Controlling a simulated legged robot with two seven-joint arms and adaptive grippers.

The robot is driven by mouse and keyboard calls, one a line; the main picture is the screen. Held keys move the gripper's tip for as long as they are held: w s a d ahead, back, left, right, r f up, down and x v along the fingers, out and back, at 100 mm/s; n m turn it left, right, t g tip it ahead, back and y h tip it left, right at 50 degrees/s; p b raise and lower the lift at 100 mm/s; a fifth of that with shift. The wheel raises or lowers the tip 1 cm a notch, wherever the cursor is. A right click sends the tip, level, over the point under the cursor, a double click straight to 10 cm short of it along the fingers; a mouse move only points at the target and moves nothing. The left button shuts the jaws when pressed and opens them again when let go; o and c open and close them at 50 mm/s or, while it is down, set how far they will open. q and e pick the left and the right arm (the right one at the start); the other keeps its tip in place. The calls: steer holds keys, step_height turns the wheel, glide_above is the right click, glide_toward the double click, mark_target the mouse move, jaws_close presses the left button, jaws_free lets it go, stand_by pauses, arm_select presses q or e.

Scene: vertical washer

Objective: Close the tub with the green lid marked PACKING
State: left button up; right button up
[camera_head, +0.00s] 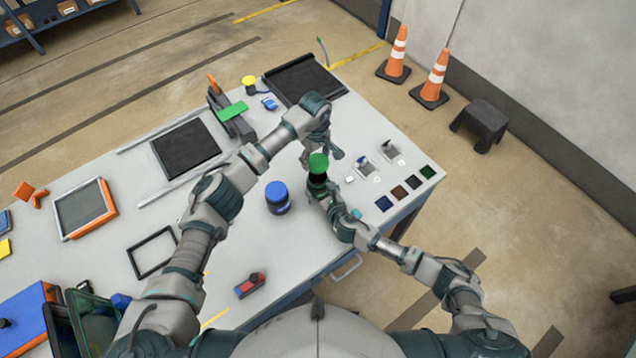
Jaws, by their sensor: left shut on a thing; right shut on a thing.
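The round green lid (318,162) is directly above the dark tub (317,179), near the middle of the table's right half. From this angle I cannot tell whether the lid is seated or slightly raised. The marking on the lid is too small to read. My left gripper (320,156) reaches in from behind, its fingers either side of the green lid, shut on it. My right gripper (318,188) comes from the front right and is shut on the tub, low on its body. The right fingers are partly hidden by the tub and wrist.
A tub with a blue lid (277,194) stands just left of my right gripper. Small fittings (367,167) and coloured squares (405,190) lie to the right on the table. A dark mat (185,149) and a black tray (304,80) are farther back.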

arm_select(q)
steer(key=f, duration=0.4)
steer(key=shift+a+f, duration=0.25)
steer(key=shift+a, duration=0.15)
arm_select(e)
steer(key=shift+a, duration=0.35)
arm_select(q)
steer(key=shift+f, duration=0.1)
steer(key=shift+d, duration=0.25)
arm_select(e)
steer(key=shift+d, duration=0.25)
arm_select(q)
steer(key=shift+f, duration=0.85)
steer(key=shift+f, duration=0.6)
arm_select(e)
steer(key=shift+a, duration=0.1)
jaws_close()
arm_select(q)
steer(key=m, duration=1.3)
steer(key=shift+w+d, duration=0.25)
steer(key=shift+d, duration=0.15)
arm_select(e)
steer(key=shift+s+f, duration=0.1)
